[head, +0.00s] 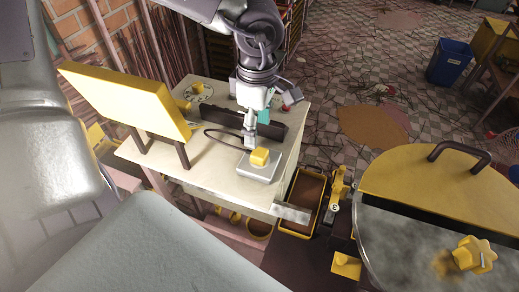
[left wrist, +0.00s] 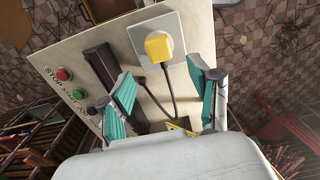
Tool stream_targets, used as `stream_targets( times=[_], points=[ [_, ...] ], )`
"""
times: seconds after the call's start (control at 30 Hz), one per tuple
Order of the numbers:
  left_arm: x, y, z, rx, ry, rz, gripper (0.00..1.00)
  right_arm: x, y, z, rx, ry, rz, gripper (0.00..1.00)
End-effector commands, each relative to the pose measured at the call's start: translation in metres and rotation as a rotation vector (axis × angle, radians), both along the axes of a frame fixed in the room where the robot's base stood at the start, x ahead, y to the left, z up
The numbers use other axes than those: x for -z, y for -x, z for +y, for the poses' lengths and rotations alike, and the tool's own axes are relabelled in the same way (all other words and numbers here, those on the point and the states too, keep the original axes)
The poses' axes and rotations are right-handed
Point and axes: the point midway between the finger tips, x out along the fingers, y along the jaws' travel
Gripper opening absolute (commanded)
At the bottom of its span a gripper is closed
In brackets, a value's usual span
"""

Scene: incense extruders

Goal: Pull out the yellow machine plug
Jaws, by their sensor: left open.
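The yellow plug (head: 259,157) sits in a pale square socket block (head: 256,173) near the front right of the cream panel (head: 222,185). In the left wrist view the plug (left wrist: 159,46) is in the socket plate (left wrist: 137,40), and a dark cable (left wrist: 170,85) leads from it. My left gripper (head: 264,120) is above and just behind the plug in the head view. In the left wrist view its teal-padded fingers (left wrist: 168,82) are spread apart and empty, with the plug beyond and between them. My right gripper is not in view.
A yellow board (head: 130,100) on dark posts stands at the panel's left. A long dark bar (head: 225,127) lies behind the plug. Red (left wrist: 64,74) and green (left wrist: 79,95) buttons sit on the panel. A round machine with a yellow lid (head: 430,175) stands at the right.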

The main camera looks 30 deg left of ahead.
Motion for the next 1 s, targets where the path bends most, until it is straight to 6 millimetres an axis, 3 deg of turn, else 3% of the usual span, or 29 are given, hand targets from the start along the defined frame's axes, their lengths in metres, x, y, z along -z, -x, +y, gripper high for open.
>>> stream_targets(
  times=[0.17,0.37,0.6,0.8,1.0],
  points=[
    [0.002,0.0,0.0,0.0,0.002,0.0,0.62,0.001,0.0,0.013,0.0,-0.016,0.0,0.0],
    [0.017,0.0,0.0,0.001,0.002,0.001,0.62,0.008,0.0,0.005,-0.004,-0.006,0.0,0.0],
    [0.049,0.0,-0.001,0.0,0.004,0.002,0.62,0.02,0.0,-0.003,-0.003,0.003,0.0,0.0],
    [0.074,-0.001,0.0,0.0,0.002,-0.003,0.62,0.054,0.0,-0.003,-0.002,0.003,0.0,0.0],
    [0.083,-0.001,-0.001,0.0,0.002,-0.003,0.62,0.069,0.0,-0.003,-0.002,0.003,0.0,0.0]
  ],
)
